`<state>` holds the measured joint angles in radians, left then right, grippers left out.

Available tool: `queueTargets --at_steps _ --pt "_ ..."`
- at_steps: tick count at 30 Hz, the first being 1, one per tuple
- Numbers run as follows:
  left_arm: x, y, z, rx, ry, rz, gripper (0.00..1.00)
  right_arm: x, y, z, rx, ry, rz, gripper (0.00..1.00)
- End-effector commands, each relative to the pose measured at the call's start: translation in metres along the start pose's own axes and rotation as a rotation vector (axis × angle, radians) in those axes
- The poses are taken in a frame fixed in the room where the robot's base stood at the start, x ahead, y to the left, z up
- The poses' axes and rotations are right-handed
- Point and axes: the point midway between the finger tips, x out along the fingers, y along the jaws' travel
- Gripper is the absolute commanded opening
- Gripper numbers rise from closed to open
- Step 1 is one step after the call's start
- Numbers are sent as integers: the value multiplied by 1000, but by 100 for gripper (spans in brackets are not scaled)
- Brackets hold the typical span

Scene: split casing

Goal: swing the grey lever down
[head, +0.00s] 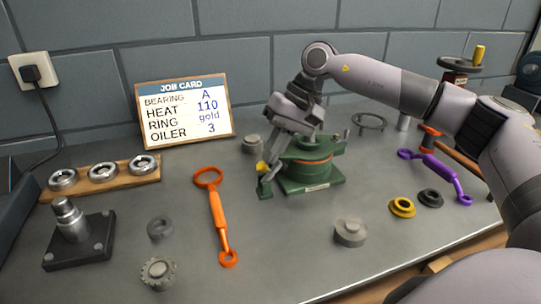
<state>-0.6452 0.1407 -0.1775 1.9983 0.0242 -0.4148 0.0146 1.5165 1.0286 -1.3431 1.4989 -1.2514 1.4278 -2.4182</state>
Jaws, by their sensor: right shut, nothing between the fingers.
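The green casing (312,182), a round split body on a square base, stands at the middle of the bench. A green arm (265,186) sticks out at its left side. My right gripper (268,163) reaches down from above at the casing's left side. It is shut and empty, close to a small yellow tip (261,167); I cannot tell whether they touch. I cannot make out the grey lever clearly, as my gripper and wrist cover part of the casing. My left gripper is not in view.
An orange tool (216,209) lies left of the casing, and a grey knobbed part (350,233) sits in front. A purple tool (440,174) and yellow ring (402,207) lie right. A job card (184,108) and bearing rack (128,178) stand back left.

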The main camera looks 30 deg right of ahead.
Motion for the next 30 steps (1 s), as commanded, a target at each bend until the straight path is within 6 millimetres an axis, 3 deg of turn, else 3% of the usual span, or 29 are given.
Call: queueTargets --at_steps 19,30 --pt "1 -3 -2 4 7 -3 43 -4 1 0 1 1 -34 0" --pt "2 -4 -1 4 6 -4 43 -59 3 -1 1 2 -36 0"
